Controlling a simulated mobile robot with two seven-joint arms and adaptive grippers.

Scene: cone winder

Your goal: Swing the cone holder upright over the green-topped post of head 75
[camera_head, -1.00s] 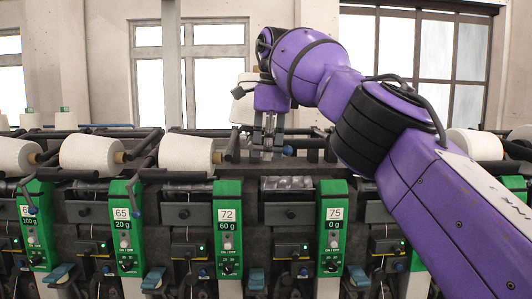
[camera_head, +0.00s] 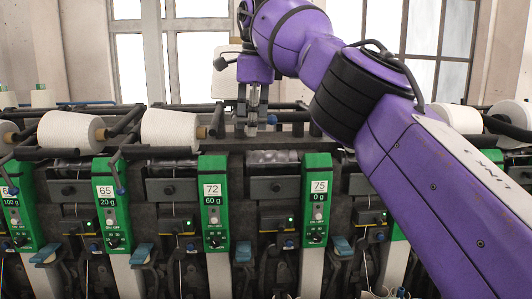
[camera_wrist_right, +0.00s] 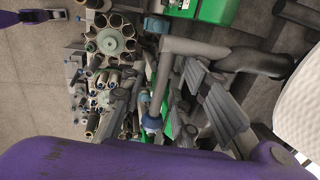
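The green-topped post of head 75 (camera_head: 318,190) carries a "75" and "0 g" label at the front of the machine. The cone holder shows a grey bar (camera_wrist_right: 205,47) and a blue knob (camera_wrist_right: 152,122) in the wrist view. In the head view the blue knob (camera_head: 271,119) is up behind and left of the post. My right gripper (camera_head: 256,125) points down just left of the knob. Its ribbed grey fingers look slightly apart, with nothing clearly between them; the wrist view shows them close to the bar. My left gripper is out of view.
White yarn cones (camera_head: 170,130) lie on the heads to the left, and another cone (camera_head: 463,119) is partly behind my right arm. The post of head 72 (camera_head: 213,200) stands left of head 75. A dark rail runs behind the heads.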

